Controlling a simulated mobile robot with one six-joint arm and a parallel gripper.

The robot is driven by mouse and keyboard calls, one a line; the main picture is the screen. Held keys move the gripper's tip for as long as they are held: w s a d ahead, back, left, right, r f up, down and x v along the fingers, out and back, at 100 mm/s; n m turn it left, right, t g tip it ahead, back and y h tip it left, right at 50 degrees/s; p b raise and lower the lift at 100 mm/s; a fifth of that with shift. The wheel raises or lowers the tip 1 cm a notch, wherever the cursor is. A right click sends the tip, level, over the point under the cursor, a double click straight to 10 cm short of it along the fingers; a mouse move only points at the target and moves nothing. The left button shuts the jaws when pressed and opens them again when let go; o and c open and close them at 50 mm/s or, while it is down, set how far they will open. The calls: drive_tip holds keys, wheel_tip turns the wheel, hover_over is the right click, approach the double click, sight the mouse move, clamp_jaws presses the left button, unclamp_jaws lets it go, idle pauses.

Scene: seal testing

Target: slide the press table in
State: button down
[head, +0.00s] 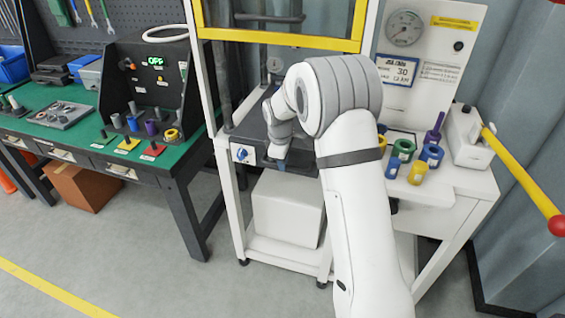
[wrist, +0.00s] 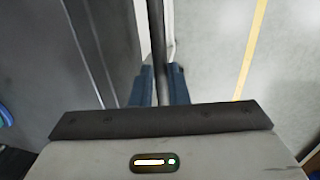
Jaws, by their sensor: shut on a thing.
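The press table (head: 247,124) is a dark slab low in the white press frame, partly hidden behind my arm. My gripper (head: 281,162) is at its front edge in the head view. In the wrist view, the two blue fingers of my gripper (wrist: 160,84) stand on either side of a thin dark bar, the press table handle (wrist: 157,45), and are shut on it. The dark grey surface of the table (wrist: 38,55) fills the left of the wrist view. The contact between fingers and bar is partly hidden by the gripper body.
The press has a yellow-edged guard (head: 280,38) above the table and a white box (head: 287,208) below it. Coloured rings and cups (head: 418,172) stand on the right shelf, near a yellow lever (head: 520,175) with a red knob. A green-topped bench (head: 85,130) stands left.

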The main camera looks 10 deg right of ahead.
drive_tip(key=shift+w+r, duration=0.2)
drive_tip(key=shift+w, duration=0.05)
drive_tip(key=c, duration=1.4)
unclamp_jaws()
drive_tip(key=shift+w+f, duration=0.1)
drive_tip(key=shift+f, duration=0.05)
wheel_tip(320, 180, up, 8)
drive_tip(key=s, duration=0.1)
drive_tip(key=shift+s+a+f+b, duration=0.15)
drive_tip(key=shift+s+a+b, duration=0.1)
drive_tip(key=shift+b, duration=0.1)
